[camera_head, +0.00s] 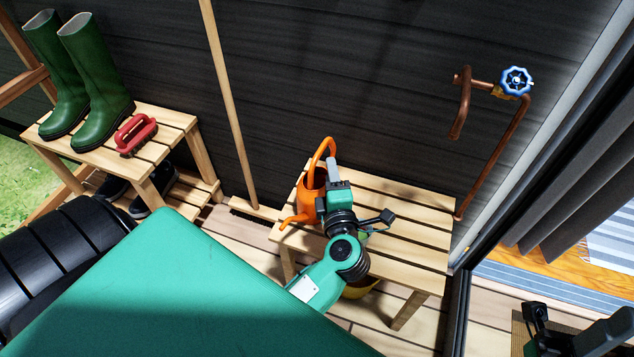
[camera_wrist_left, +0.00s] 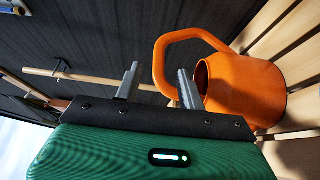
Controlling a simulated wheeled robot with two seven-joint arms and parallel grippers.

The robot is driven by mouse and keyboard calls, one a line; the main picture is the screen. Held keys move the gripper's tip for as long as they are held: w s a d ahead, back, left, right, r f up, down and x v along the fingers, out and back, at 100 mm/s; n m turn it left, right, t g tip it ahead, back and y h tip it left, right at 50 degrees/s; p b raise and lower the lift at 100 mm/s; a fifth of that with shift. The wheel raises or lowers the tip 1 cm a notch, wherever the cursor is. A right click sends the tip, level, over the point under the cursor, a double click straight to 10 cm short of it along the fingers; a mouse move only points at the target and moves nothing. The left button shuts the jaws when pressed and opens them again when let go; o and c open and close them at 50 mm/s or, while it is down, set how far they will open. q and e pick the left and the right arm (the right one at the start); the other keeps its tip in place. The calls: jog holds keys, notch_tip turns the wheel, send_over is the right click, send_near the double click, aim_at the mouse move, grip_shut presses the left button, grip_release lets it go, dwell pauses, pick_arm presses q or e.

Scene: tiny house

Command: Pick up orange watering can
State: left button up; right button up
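The orange watering can (camera_head: 311,190) stands on a slatted wooden bench (camera_head: 415,220), its spout toward the lower left and its looped handle at the top. My left gripper (camera_head: 332,168) is right beside it and partly covers its right side in the head view. In the left wrist view my left gripper (camera_wrist_left: 158,85) is open, its two grey fingers apart. The handle's near side of the watering can (camera_wrist_left: 245,90) appears between them; one finger overlaps the loop's opening. I cannot tell whether they touch. Dark parts at the lower right seem to be my right gripper (camera_head: 540,318), cut off.
Green boots (camera_head: 95,75) and a red brush (camera_head: 135,134) stand on a wooden rack at left. A wooden pole (camera_head: 230,100) leans on the dark wall. A copper pipe with a blue valve (camera_head: 515,80) is at right. A yellow container (camera_head: 360,288) is under the bench.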

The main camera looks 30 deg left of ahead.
pick_arm(q)
jog(key=b+x, duration=0.2)
jog(key=x, duration=0.5)
jog(key=shift+a, duration=0.25)
jog(key=shift+c, duration=0.4)
